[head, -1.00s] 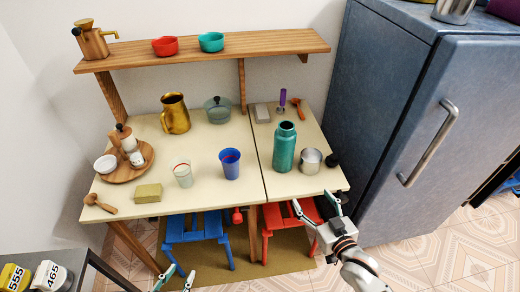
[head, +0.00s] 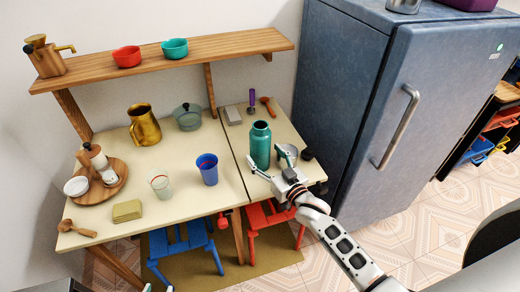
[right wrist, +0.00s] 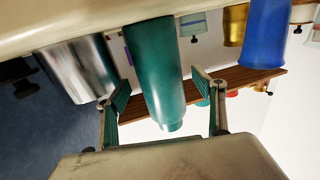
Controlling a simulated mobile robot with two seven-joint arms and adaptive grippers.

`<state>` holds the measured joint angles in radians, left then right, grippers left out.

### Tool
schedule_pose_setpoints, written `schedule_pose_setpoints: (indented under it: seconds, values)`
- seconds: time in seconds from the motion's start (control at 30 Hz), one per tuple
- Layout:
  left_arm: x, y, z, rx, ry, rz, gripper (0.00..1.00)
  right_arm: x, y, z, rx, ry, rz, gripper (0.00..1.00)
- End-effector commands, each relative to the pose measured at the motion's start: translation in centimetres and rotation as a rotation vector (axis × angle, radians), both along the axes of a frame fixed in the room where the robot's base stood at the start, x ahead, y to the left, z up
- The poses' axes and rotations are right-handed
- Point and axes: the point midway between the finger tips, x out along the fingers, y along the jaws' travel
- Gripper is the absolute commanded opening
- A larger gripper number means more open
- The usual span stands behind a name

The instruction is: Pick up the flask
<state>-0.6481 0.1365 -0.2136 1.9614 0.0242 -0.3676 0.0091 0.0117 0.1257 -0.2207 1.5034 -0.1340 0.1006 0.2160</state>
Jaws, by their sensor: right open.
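The flask is a teal bottle (head: 260,138) standing upright on the right part of the table. My right gripper (head: 269,163) is open at the flask's near side, with its fingers pointing at it. In the right wrist view, the flask (right wrist: 155,70) shows between the two open fingers (right wrist: 166,104), with gaps on both sides. The picture there is upside down. My left gripper (head: 158,289) is at the bottom edge of the head view; only its tips show, apart, with nothing seen between them.
A metal cup (head: 288,153) stands close to the flask's right, near the right finger, and also shows in the right wrist view (right wrist: 75,70). A blue cup (head: 208,169) and a clear cup (head: 160,185) stand left. A fridge (head: 360,90) borders the table's right.

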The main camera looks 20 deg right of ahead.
Motion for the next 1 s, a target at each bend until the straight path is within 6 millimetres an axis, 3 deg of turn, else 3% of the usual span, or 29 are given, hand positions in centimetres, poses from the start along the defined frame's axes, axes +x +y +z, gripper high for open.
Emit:
schedule_pose_setpoints:
  seconds: [0.2, 0.5, 0.73, 1.0]
  values:
    - [0.0, 0.1, -0.1, 0.002, 0.001, -0.001, 0.34, 2.7, 0.6, 0.0, 0.002, 0.000, 0.001, 0.68]
    - [0.0, 0.1, -0.1, 0.003, 0.000, -0.001, 0.34, 3.1, 0.7, 0.0, 0.001, 0.000, 0.001, 0.68]
    - [0.0, 0.2, -0.1, 0.003, 0.000, -0.001, 0.34, 3.1, 0.7, 0.0, 0.001, 0.000, 0.001, 0.10]
    - [0.0, 0.2, -0.1, 0.003, 0.000, -0.001, 0.34, 3.1, 0.7, 0.3, 0.002, -0.004, 0.001, 0.10]
